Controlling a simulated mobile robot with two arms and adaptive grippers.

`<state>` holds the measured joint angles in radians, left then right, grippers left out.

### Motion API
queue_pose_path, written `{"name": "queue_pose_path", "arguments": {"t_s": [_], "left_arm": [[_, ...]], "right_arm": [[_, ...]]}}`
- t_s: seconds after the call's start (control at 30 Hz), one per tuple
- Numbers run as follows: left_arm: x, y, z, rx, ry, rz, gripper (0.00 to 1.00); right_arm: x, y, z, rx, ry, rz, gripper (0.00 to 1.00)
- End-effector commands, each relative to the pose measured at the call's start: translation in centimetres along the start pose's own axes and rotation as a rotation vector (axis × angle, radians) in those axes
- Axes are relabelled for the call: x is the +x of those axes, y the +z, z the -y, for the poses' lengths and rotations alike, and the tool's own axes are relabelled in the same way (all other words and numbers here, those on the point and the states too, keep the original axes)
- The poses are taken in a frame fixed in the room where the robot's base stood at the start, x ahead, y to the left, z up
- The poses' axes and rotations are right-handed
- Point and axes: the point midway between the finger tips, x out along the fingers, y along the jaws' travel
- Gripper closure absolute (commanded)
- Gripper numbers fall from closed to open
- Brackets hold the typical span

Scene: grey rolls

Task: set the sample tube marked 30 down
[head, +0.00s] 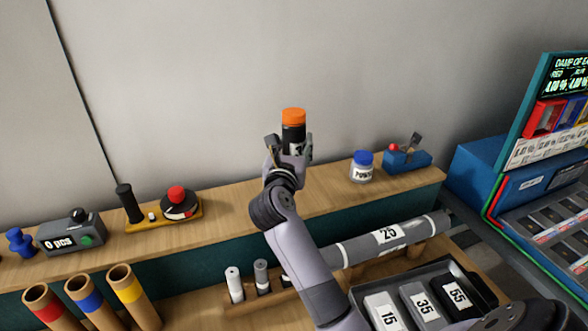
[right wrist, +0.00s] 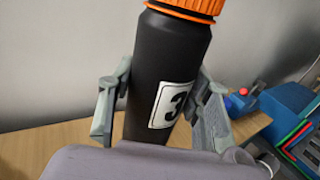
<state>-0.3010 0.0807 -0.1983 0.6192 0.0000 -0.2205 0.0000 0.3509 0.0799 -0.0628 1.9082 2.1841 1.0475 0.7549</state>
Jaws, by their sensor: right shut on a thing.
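The sample tube (head: 293,133) is black with an orange screw cap and a white label. Only a "3" of the label shows clearly; the rest is turned away or covered. My right gripper (head: 288,150) is shut on the tube's body, one finger on each side, and holds it nearly upright at the wooden shelf (head: 330,193). In the right wrist view the tube (right wrist: 165,75) stands between the fingers (right wrist: 160,105), tilted slightly. Its bottom end is hidden, so I cannot tell whether it touches the shelf. My left gripper is not in view.
On the shelf stand a blue-lidded jar (head: 362,168), a blue block device (head: 407,160), a red-topped black item (head: 178,203) and a grey counter box (head: 70,236). Below are a grey roll marked 25 (head: 388,236) and a dark tray (head: 452,267) with marked pieces. Shelf space beside the gripper is clear.

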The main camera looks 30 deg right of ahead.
Motion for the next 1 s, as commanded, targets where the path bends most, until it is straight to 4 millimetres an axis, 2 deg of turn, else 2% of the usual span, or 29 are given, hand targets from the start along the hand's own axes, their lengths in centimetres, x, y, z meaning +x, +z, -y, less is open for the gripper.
{"name": "queue_pose_path", "arguments": {"t_s": [0.1,0.27,0.53,0.97,1.0], "left_arm": [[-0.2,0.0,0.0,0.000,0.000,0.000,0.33],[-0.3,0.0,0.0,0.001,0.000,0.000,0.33],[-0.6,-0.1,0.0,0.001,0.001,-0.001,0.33],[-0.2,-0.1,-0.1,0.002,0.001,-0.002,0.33],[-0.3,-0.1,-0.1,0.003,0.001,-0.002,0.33]], "right_arm": [[0.0,-2.0,0.0,-0.003,0.001,0.001,0.85],[0.0,-3.3,0.0,-0.001,0.000,0.002,0.85],[0.0,-7.0,0.0,-0.003,0.001,0.002,0.85],[0.0,-7.8,0.0,0.002,0.001,0.003,0.85],[0.0,-7.7,0.0,0.002,0.001,0.003,0.53]]}}
